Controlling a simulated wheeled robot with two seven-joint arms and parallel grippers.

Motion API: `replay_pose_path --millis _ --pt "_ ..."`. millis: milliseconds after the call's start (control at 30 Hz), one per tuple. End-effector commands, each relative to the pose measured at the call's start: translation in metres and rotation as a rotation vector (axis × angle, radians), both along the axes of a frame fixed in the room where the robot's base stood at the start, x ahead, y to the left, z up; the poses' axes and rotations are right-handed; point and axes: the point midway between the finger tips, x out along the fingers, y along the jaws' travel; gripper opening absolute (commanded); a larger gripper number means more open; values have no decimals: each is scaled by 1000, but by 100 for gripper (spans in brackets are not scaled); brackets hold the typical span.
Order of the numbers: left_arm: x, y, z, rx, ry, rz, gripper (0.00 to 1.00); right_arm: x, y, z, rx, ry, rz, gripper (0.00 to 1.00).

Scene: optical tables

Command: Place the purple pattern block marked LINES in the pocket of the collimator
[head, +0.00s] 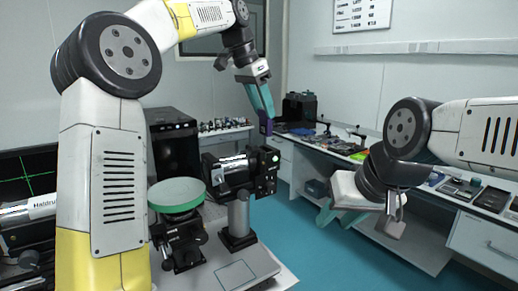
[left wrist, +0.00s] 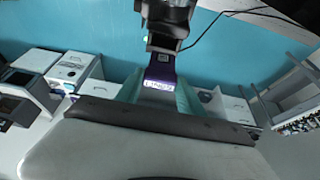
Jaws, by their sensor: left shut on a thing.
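The purple block (head: 265,127) is between the fingertips of my left gripper (head: 264,112), which is shut on it. It hangs in the air above and just right of the collimator. In the left wrist view the purple block (left wrist: 159,82) shows a pale label whose lettering is too blurred to read surely. The collimator (head: 240,172) is a black unit with a silver barrel on a grey post. A black device that looks like it is at the top of the left wrist view (left wrist: 166,20). Its pocket cannot be made out. My right gripper (head: 338,217) looks open and empty, far right of the collimator.
A green-topped round stage (head: 176,194) on a black mount stands left of the collimator. A monitor with a green cross (head: 38,178) is at far left. A cluttered bench (head: 345,150) runs along the right wall. Blue floor lies between.

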Motion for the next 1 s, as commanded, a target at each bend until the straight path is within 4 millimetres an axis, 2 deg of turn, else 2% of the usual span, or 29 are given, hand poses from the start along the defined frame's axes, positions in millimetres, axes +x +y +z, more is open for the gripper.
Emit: replay_pose_path --millis 100,333,367,500,600,800,833,933,1000 --pt "-1 1 -23 2 4 1 2 0 0 0 0 0 0 36" --pt "0 1 -48 1 2 2 3 0 0 0 0 0 0 36" --pt "0 1 -53 1 3 2 0 0 0 0 0 0 0 36" --pt "-1 1 -77 4 10 2 0 0 0 0 0 0 0 36" --pt "-1 2 -87 5 11 3 0 0 0 0 0 0 0 36" --pt "0 2 -89 5 12 2 0 0 0 0 0 0 0 36" --pt "0 2 -89 6 13 2 47 0 0 0 0 0 0 36" --pt "0 2 -88 5 10 3 67 0 0 0 0 0 0 36" --pt "0 2 -87 3 7 3 67 0 0 0 0 0 0 36"
